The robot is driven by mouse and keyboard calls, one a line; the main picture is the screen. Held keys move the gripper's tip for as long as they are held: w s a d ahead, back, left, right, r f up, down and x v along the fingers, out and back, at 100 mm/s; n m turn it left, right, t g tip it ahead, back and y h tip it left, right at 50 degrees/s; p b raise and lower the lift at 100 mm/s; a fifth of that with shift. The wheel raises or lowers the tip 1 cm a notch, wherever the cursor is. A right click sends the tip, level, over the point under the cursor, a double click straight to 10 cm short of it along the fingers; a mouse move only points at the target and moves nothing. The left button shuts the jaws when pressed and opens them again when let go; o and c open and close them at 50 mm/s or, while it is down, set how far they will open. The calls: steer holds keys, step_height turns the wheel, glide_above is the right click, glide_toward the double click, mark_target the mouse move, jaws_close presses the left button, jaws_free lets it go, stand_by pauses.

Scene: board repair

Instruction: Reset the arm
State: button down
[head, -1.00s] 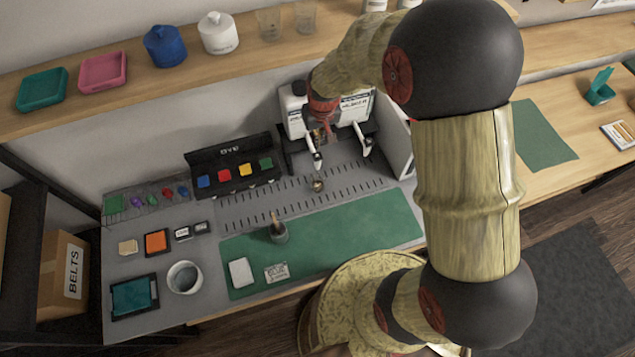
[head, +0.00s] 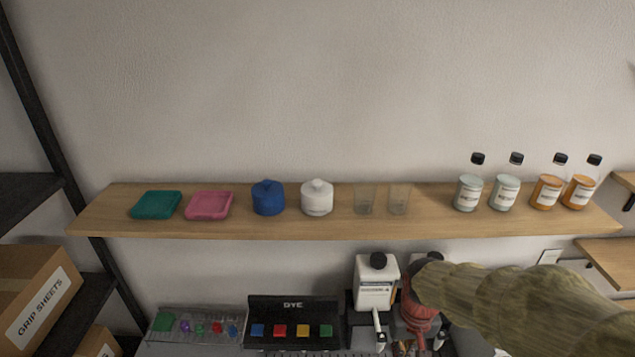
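My arm (head: 510,305) reaches in from the lower right in the head view. Its red wrist part (head: 418,300) is in front of the bench's back area, beside a white bottle (head: 375,285) with a black cap. My gripper is at the bottom edge below the wrist, mostly cut off and small, so its fingers cannot be made out clearly. I cannot tell whether it is open or shut, or whether it holds anything.
A wooden shelf (head: 330,225) above the bench carries a teal tray (head: 157,205), a pink tray (head: 209,206), blue (head: 268,198) and white (head: 317,198) jars, clear cups (head: 364,199) and several bottles (head: 505,194). A black DYE rack (head: 294,307) stands left of the white bottle.

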steer(key=s+r+t+b, duration=0.5)
steer(key=s+r+b, duration=0.2)
steer(key=s+b, duration=0.3)
steer(key=shift+s+r, duration=0.15)
steer(key=shift+s, duration=0.45)
